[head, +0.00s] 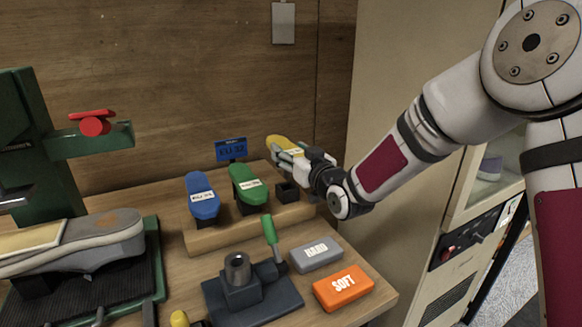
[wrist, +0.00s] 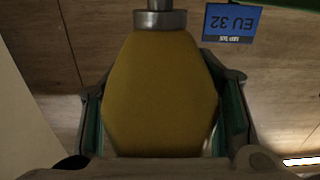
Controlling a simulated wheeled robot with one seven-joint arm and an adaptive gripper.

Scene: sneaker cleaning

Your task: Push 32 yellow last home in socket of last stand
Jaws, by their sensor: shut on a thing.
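The yellow last (head: 283,143) is in my gripper (head: 291,157), held at the right end of the wooden rack, above a small black holder (head: 287,191). In the wrist view the yellow last (wrist: 160,95) fills the middle between my two fingers, and its metal stem (wrist: 160,18) points to the picture's top. My gripper is shut on it. The last stand (head: 252,294), dark with an upright metal socket (head: 237,268) and a green-handled lever (head: 271,237), stands at the table's front. The socket looks empty and is apart from the last.
A blue last (head: 202,197) and a green last (head: 246,185) stand on the wooden rack (head: 225,236) by a blue EU 32 sign (head: 231,149). Grey HARD (head: 316,254) and orange SOFT (head: 343,288) blocks lie right of the stand. A sneaker (head: 90,240) sits on a green press at left.

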